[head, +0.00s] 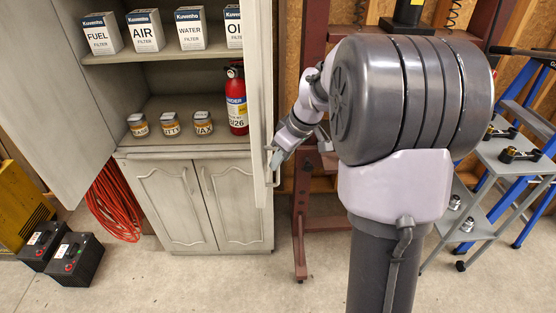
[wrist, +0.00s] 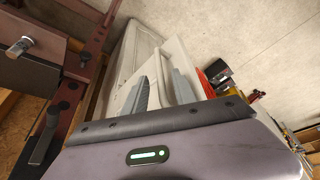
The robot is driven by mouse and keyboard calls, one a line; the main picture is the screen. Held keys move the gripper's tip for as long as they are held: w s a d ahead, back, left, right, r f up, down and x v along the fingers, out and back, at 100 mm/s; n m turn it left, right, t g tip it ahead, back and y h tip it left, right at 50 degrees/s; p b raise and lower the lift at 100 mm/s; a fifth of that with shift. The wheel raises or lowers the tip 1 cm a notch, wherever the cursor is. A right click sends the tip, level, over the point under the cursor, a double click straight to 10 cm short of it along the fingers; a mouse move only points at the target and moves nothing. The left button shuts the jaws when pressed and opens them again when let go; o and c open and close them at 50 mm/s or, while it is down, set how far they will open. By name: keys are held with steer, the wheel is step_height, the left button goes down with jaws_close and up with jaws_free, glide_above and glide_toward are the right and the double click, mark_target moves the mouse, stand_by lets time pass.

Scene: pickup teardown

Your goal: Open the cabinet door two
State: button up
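The cabinet (head: 225,150) is pale grey-white wood. Its upper left door (head: 50,110) stands wide open. Its upper right door (head: 261,90) is swung outward and shows nearly edge-on, with a handle (head: 269,165) low on it. The two lower doors (head: 175,205) are shut. My gripper (head: 276,158) is right at the upper right door's handle; whether it touches is hard to tell. In the wrist view the gripper's two grey fingers (wrist: 163,92) are spread apart, with pale cabinet panels (wrist: 135,60) behind them. No clear grip on the handle shows.
Filter boxes (head: 145,31), small cans (head: 170,123) and a red extinguisher (head: 236,100) stand on the shelves. Batteries (head: 75,258) and a red hose coil (head: 117,205) are on the left. A dark red stand (head: 300,220) and a cart (head: 500,160) are on the right. Floor before the cabinet is clear.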

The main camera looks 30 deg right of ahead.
steer(key=p+v, duration=0.4)
steer(key=v, duration=1)
steer(key=shift+s+p, duration=0.15)
steer(key=shift+p, duration=0.15)
steer(key=shift+a+r, duration=0.1)
steer(key=shift+r, duration=0.05)
